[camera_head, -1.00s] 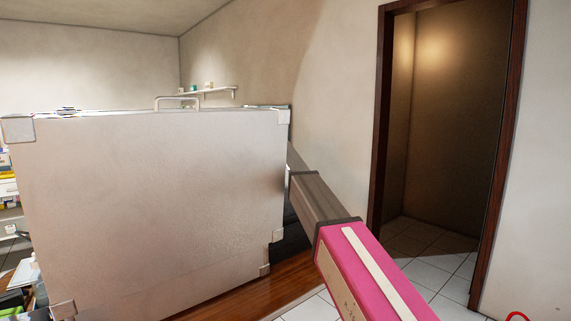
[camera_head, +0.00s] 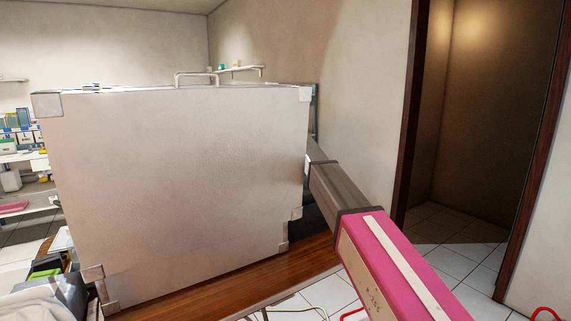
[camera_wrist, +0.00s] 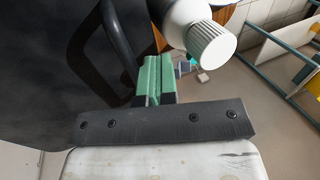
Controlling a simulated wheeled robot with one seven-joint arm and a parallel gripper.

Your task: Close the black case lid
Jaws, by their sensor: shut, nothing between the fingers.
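A big pale grey case panel (camera_head: 175,190) with metal corner pieces stands upright on the wooden surface in the head view. A dark part (camera_head: 312,218) shows behind its right edge; I cannot tell whether it belongs to the black case. In the wrist view, a large black panel (camera_wrist: 50,75) with a dark curved handle (camera_wrist: 118,40) fills the left side, probably the black case. My gripper (camera_wrist: 157,62), with green fingers, is shut and empty beside the handle. I cannot tell whether it touches it. In the head view, my gripper is hidden behind the pale panel.
A white cylinder with a ribbed knob (camera_wrist: 211,44) is close to the right of my fingers. Shelves with boxes (camera_head: 22,140) stand at the far left. A doorway (camera_head: 470,140) and tiled floor lie at the right. Folded items (camera_head: 50,285) lie at lower left.

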